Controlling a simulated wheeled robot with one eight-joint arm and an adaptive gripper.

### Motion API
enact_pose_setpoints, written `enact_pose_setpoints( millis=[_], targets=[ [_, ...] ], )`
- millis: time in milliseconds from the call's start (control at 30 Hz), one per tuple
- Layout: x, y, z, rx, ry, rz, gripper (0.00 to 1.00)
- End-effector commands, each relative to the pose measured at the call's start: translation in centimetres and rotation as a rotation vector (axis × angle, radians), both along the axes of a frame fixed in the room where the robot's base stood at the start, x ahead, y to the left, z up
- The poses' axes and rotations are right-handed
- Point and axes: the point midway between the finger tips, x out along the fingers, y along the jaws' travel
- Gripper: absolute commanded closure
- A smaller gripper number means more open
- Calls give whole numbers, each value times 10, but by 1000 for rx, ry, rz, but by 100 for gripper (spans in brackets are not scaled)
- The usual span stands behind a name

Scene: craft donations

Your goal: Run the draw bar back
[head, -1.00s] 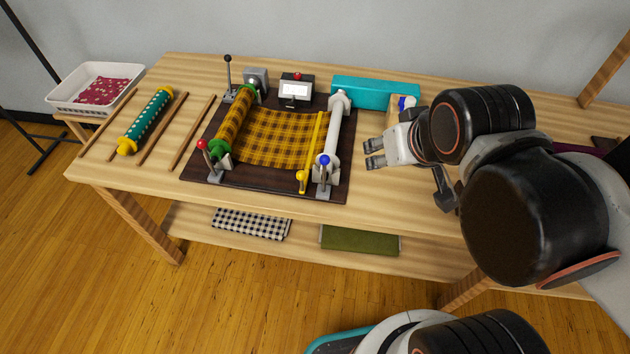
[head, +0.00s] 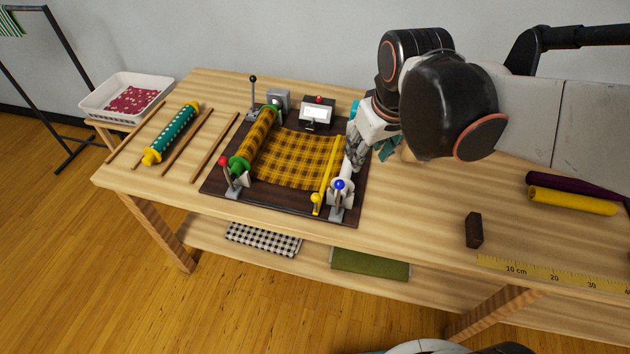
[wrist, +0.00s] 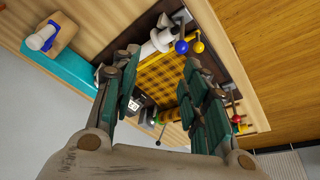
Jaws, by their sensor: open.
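A yellow bar (head: 329,170), which looks like the draw bar, lies across the right end of the yellow and black checked cloth (head: 288,157) on a dark board (head: 285,197). A yellow knob (head: 316,199) stands at its near end; the knob also shows in the wrist view (wrist: 198,47). A white roller (head: 342,187) lies just right of the bar, with a blue-knobbed lever (head: 339,185) at its near end. My gripper (head: 372,149) is open and empty, by the roller's far part, which it partly hides. In the wrist view the cloth shows between the spread fingers (wrist: 160,72).
A green-ended roller (head: 254,137) holds the cloth's left end, with a red-knobbed lever (head: 224,162) in front. A grey lever (head: 253,92) and a small display box (head: 316,112) stand behind. A teal box (wrist: 72,72) is near my gripper.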

Motion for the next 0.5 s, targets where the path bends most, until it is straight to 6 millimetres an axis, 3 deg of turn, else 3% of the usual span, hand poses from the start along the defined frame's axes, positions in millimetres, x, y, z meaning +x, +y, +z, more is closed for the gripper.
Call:
enact_pose_setpoints(
  millis=[300, 500],
  targets=[
    [52, 40, -30, -51, 165, 175, 59],
    [65, 66, -57, -75, 251, 268, 59]
  ],
)
